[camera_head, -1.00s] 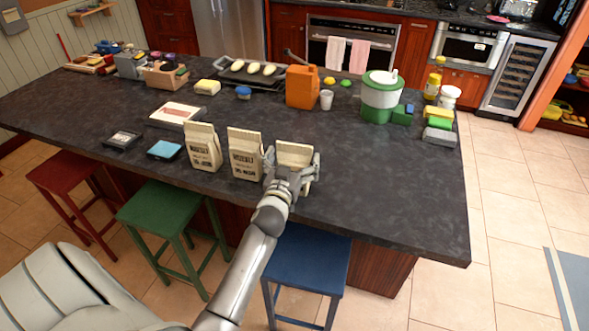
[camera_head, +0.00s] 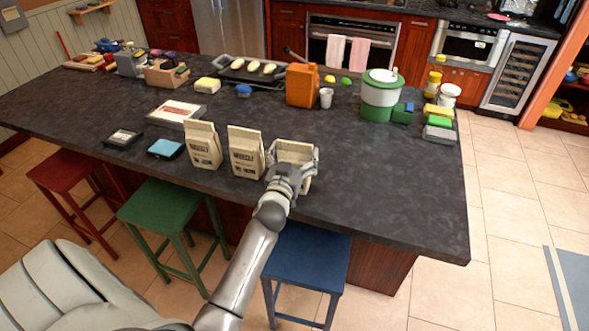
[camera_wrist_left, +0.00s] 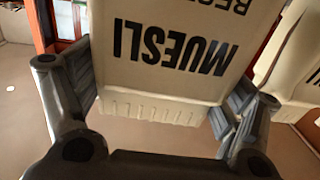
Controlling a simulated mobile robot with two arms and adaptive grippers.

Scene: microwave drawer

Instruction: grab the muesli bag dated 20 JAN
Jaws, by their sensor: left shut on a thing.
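Three cream muesli bags stand in a row near the front edge of the dark island counter (camera_head: 380,190): a left bag (camera_head: 205,150), a middle bag (camera_head: 245,155) and a right bag (camera_head: 296,151). Their dates are too small to read here. My left gripper (camera_head: 291,172) is shut on the right bag, with a finger on each side. In the left wrist view this bag (camera_wrist_left: 170,75) shows upside down with "MUESLI" on it, between the fingers (camera_wrist_left: 155,110); its date is out of view. Another bag (camera_wrist_left: 295,60) shows beside it. My right gripper is not in view.
A blue stool (camera_head: 307,260) and a green stool (camera_head: 165,208) stand below the front edge. A tablet-like dark item (camera_head: 123,138) and a blue-topped item (camera_head: 165,148) lie left of the bags. The counter right of the held bag is clear.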

